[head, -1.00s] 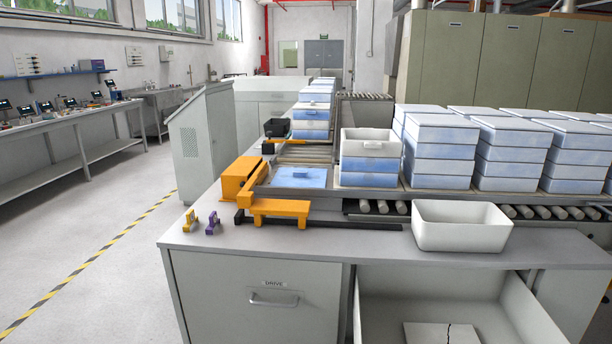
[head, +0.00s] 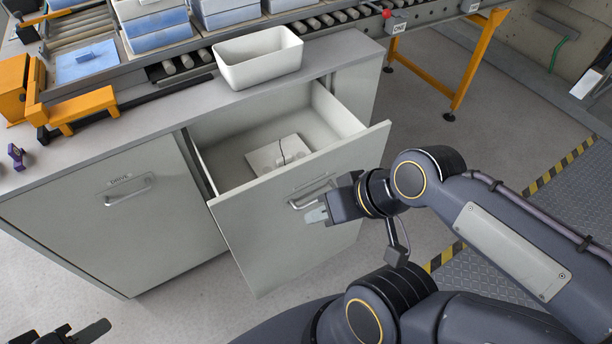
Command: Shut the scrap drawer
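The scrap drawer (head: 240,213) is the right-hand drawer of the grey bench and stands pulled well out. A pale, cracked slab (head: 262,158) lies on its floor. Its bar handle (head: 296,204) is on the front panel, partly hidden by my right gripper. My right gripper (head: 318,214) is at the handle, its pale fingertips close to the front. I cannot tell whether they touch or grip the bar. My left gripper (head: 82,334) shows only in part at the bottom left corner, away from the drawer; its opening is unclear.
A closed drawer front marked DRIVE (head: 115,225) is left of the scrap drawer. A white bin (head: 258,62) stands on the bench top above the opening. An orange conveyor leg (head: 470,65) stands on the right. Floor in front is clear.

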